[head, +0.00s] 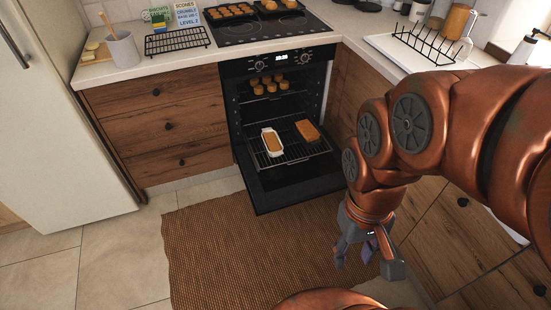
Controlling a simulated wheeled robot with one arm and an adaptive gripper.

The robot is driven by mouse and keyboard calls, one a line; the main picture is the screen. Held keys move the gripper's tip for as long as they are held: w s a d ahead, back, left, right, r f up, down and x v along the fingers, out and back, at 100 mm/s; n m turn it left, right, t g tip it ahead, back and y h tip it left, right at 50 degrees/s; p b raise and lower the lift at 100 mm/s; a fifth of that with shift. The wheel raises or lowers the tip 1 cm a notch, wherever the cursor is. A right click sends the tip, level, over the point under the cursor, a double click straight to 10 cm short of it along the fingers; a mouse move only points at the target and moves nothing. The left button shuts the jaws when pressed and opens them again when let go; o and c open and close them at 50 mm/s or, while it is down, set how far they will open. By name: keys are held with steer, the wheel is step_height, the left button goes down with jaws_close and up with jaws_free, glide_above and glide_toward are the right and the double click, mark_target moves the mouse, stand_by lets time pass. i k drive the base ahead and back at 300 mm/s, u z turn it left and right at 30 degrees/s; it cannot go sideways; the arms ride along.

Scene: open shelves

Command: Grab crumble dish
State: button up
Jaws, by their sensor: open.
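A white oblong dish with a golden-brown filling (265,131) sits on the left part of the pulled-out oven rack; it looks like the crumble dish. A brown loaf-shaped item (307,131) lies to its right on the same rack. The open oven (235,85) has its door folded down below the rack. My gripper (367,261) is open and empty. It points downward over the rug, in front of the right cabinets, lower and to the right of the dish and clear of it.
Several round baked items stand on a higher oven rack (262,96). The woven rug (215,255) in front is clear. The counter (110,78) holds a wire rack (178,41) and a grey crock (122,50). A black dish rack (425,42) stands on the right. A fridge (62,130) stands left.

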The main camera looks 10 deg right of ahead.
mark_target(274, 146)
steer(key=u, duration=1.3)
steer(key=i, duration=2.25)
steer(key=z, duration=1.1)
steer(key=i, duration=0.4)
steer(key=z, duration=0.45)
